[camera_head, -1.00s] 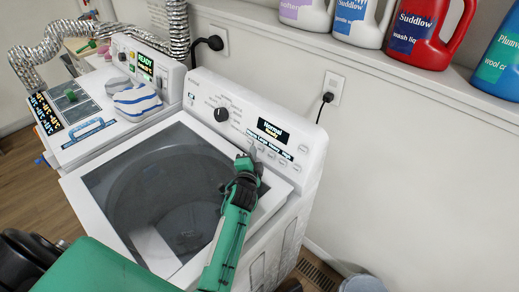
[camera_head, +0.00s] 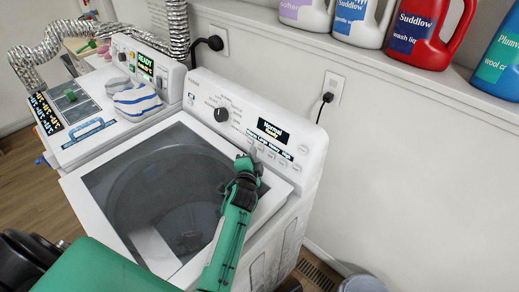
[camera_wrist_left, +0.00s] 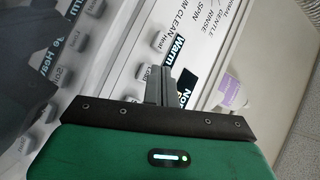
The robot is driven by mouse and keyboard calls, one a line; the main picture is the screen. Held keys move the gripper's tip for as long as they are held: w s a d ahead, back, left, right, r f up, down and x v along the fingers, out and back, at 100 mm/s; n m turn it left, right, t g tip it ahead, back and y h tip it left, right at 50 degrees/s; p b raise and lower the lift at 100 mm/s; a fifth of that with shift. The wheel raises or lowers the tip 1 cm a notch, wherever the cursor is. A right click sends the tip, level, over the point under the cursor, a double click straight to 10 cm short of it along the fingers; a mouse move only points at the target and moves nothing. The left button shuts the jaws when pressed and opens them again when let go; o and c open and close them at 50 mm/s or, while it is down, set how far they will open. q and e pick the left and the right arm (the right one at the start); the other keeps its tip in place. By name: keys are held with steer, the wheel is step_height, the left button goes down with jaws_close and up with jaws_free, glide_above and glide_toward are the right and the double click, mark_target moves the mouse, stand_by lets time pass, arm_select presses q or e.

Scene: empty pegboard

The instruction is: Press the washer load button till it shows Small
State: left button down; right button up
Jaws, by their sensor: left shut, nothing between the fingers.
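The white washer (camera_head: 72,190) has a slanted control panel (camera_head: 210,90) with a round black knob (camera_head: 221,114) and a dark display (camera_head: 273,131). Below it, a strip of small lit labels (camera_head: 270,146) seems to read Warm, Large, Heavy, High, with small grey buttons (camera_head: 283,163) under it. My left gripper (camera_head: 251,153) is shut and empty, its tips at the panel's lower row, over the left buttons. In the left wrist view the closed fingers (camera_wrist_left: 158,84) point at the panel near the lit Warm label (camera_wrist_left: 175,47). Contact with a button cannot be told. My right gripper is not in view.
A second white machine (camera_head: 165,75) with a READY display stands to the left, with folded cloths (camera_head: 138,101) on top. Detergent bottles (camera_head: 424,30) line the shelf at the top right. A power outlet (camera_head: 335,88) is on the bare wall.

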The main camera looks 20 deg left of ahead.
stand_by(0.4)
arm_select(q)
steer(key=shift+w, duration=0.15)
steer(key=shift+w+d+f, duration=0.15)
steer(key=shift+w, duration=0.1)
steer(key=shift+w+d+b, duration=0.1)
steer(key=shift+w+b, duration=0.1)
steer(key=shift+b, duration=0.25)
steer(key=shift+w+f, duration=0.1)
steer(key=shift+w, duration=0.05)
stand_by(0.4)
stand_by(0.4)
steer(key=shift+s, duration=0.2)
steer(key=shift+s+p, duration=0.4)
steer(key=shift+s, duration=0.1)
steer(key=shift+a, duration=0.2)
